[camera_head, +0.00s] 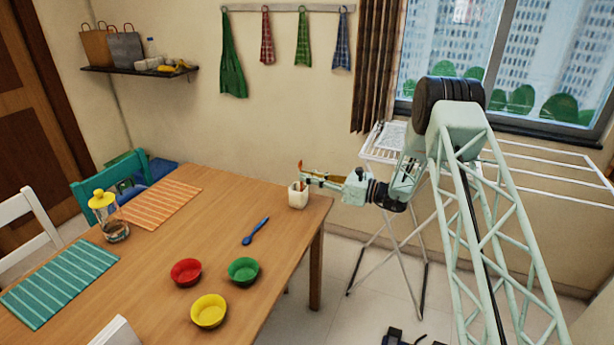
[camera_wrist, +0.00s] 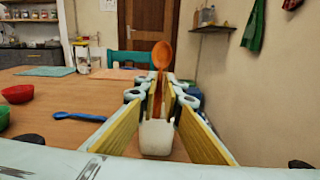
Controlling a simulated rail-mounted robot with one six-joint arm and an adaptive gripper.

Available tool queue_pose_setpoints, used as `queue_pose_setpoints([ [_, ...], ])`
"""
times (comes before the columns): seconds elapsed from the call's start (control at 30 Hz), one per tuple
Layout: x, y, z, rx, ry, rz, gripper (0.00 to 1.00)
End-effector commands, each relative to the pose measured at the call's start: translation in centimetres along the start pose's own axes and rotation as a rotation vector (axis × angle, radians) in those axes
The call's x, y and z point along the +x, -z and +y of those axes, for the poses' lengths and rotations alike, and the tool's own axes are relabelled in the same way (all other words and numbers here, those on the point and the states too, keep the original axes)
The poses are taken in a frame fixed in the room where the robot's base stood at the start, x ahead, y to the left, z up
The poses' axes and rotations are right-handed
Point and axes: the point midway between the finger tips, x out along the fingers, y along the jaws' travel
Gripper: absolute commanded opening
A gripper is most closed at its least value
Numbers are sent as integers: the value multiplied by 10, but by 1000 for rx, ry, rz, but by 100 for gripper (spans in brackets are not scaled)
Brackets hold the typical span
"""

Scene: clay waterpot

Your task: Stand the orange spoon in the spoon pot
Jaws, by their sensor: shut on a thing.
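The orange spoon (camera_head: 300,167) is upright, bowl up, right above the opening of the white spoon pot (camera_head: 298,197). The pot stands near the far right corner of the wooden table. My gripper (camera_head: 307,176) reaches in from the right at about the pot's rim height and is shut on the spoon's handle. In the wrist view the spoon's bowl (camera_wrist: 162,54) rises above the fingertips (camera_wrist: 158,92), and the pot (camera_wrist: 156,138) shows below, between the fingers. I cannot tell whether the handle's lower end is inside the pot.
A blue spoon (camera_head: 255,232) lies on the table. Red (camera_head: 186,272), green (camera_head: 243,270) and yellow (camera_head: 209,311) bowls stand nearer the front. A yellow-lidded jar (camera_head: 110,216) and an orange striped mat (camera_head: 161,204) are to the left. The table around the pot's left side is clear.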

Motion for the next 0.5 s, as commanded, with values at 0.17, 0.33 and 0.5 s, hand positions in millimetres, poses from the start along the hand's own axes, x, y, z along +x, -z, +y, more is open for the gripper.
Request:
queue_pose_setpoints([
  [0.17, 0, 8, -1, 0, 0, 0, 0],
  [0.33, 0, 13, -1, -1, 0, 0, 0],
  [0.5, 0, 14, -1, -1, 0, 0, 0],
])
